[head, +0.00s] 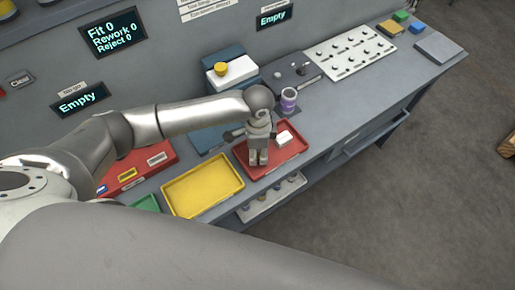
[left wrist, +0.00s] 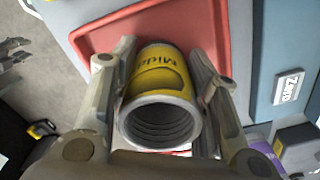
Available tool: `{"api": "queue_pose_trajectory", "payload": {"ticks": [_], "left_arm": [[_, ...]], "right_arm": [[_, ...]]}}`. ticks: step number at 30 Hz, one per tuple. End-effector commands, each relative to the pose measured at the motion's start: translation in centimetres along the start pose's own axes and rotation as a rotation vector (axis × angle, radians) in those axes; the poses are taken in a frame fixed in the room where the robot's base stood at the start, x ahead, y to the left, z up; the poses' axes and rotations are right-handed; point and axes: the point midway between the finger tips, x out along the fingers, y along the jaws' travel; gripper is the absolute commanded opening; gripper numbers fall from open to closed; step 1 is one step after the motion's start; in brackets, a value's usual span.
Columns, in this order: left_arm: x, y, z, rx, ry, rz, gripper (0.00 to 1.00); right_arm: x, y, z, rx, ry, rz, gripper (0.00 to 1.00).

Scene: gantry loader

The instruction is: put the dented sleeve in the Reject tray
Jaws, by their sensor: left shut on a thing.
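My left gripper (head: 258,157) is over the red tray (head: 301,151) in the head view. In the left wrist view it is shut on a metal sleeve (left wrist: 158,95) with a yellow band and part of a word, "Midd". The sleeve's open, ridged end faces the camera, and a dark curved patch marks the band; I cannot tell whether it is a dent. The red tray (left wrist: 95,38) lies behind the sleeve; I cannot tell whether they touch. No tray label is readable. A grey finger-like shape at the left edge of the wrist view may be my right gripper.
A white block (head: 284,138) is in the red tray. A yellow tray (head: 203,187) and a green tray (head: 146,203) lie to the left. A purple cup (head: 289,100) stands behind right. A white perforated board (head: 350,52) lies farther right. The screen (head: 113,33) reads Reject 0.

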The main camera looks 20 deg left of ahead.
Motion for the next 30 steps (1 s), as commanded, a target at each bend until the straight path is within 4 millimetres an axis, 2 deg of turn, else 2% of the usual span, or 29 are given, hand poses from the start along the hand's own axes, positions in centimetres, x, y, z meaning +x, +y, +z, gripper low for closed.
{"api": "queue_pose_trajectory", "payload": {"ticks": [2,3,8,16,20,23,30], "left_arm": [[0.1,0.0,0.0,-0.001,0.001,-0.001,0.06],[0.2,0.0,0.0,-0.001,0.0,0.0,0.45],[0.2,0.0,0.0,-0.001,0.0,0.0,0.64],[0.2,0.0,0.0,-0.001,0.0,-0.001,0.64],[-0.5,-0.1,0.0,-0.001,0.001,-0.002,0.64],[-1.9,-0.2,-0.1,-0.001,0.003,-0.004,0.64],[-7.0,-0.1,-0.1,0.0,0.004,-0.005,0.64]], "right_arm": [[0.0,0.0,0.0,0.0,0.0,0.0,0.4],[0.0,0.0,0.0,0.0,0.0,0.0,0.4],[0.0,0.0,0.0,0.0,0.0,0.0,0.4],[0.0,-0.2,0.0,0.001,0.001,-0.002,0.4],[0.2,-0.3,-0.1,0.001,0.001,-0.004,0.4],[0.6,-0.4,0.0,0.002,0.002,-0.004,0.4],[1.7,-0.4,0.1,0.001,0.002,-0.004,0.4]]}}
